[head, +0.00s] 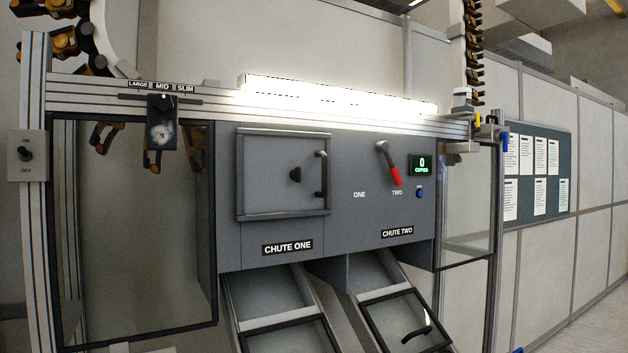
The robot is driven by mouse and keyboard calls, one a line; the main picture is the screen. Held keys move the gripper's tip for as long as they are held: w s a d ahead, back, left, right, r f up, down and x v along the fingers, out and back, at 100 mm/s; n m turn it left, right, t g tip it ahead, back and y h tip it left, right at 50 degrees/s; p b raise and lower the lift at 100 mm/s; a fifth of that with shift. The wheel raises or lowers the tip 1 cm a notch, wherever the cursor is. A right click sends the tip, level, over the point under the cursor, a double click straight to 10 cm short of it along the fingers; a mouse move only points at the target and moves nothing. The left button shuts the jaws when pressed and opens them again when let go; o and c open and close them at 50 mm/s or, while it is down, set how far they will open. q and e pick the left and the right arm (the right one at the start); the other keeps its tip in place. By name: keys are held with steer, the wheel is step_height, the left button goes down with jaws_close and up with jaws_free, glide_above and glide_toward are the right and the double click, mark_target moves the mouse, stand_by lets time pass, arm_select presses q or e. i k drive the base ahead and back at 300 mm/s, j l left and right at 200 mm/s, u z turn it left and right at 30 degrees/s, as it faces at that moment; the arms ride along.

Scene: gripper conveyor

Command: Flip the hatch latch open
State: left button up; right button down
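The hatch (262,160) is a square grey door in the dark grey panel above the CHUTE ONE label, and it looks closed. The latch seems to be a small black knob (295,174) on the right half of the door; its pointed part faces left. A black upright bar handle (321,175) is at the door's right edge, just right of the knob. Neither of my grippers is in view, and nothing touches the hatch.
A red-tipped lever (394,174) points toward TWO, right of the hatch. Below are two sloping chutes (275,303). Orange-and-black conveyor clamps (62,42) hang at upper left, some behind a clear guard (130,240). An ON/OFF switch (26,154) is far left.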

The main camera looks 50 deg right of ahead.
mark_target(296, 175)
steer(key=z, duration=1.45)
